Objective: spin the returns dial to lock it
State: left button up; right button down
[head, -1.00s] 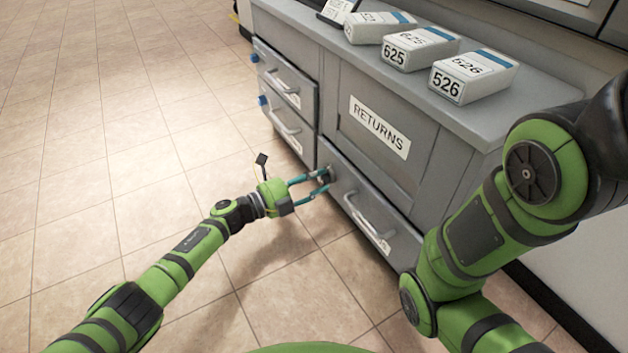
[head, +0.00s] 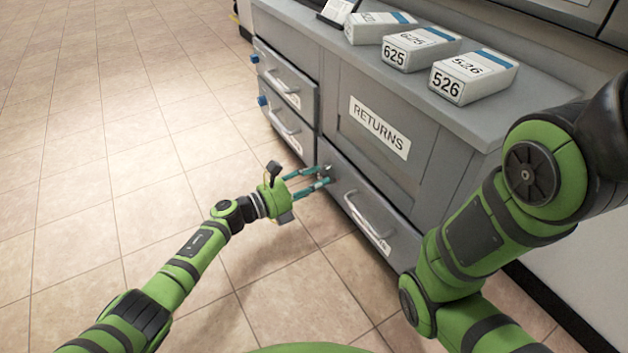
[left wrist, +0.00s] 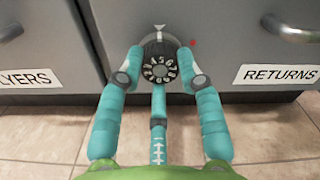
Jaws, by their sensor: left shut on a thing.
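The returns dial (left wrist: 160,66) is a black knob with pale numerals, on the grey front beside the drawer labelled RETURNS (left wrist: 279,73). A small white mark sits just above it and a red mark to its upper right. My left gripper (left wrist: 160,62) is shut on the dial, with its teal fingers on both sides of it. In the head view my left gripper (head: 323,175) reaches the dial at the left edge of the returns drawer (head: 372,212), and the fingers mostly hide the dial. My right arm shows at the right, but its gripper is out of the picture.
The returns drawer looks closed, with a bar handle (head: 366,216). Other drawers with blue knobs (head: 262,101) are to the left. Several white boxes (head: 472,76) lie on the counter. The tiled floor (head: 90,190) at left is clear.

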pick_arm(q)
jog(key=shift+s+d+m, duration=0.1)
jog(key=shift+m, duration=1.4)
jog(key=shift+f, duration=0.1)
jog(key=o, duration=1.1)
jog(key=shift+o, duration=0.2)
jog(key=v, duration=1.2)
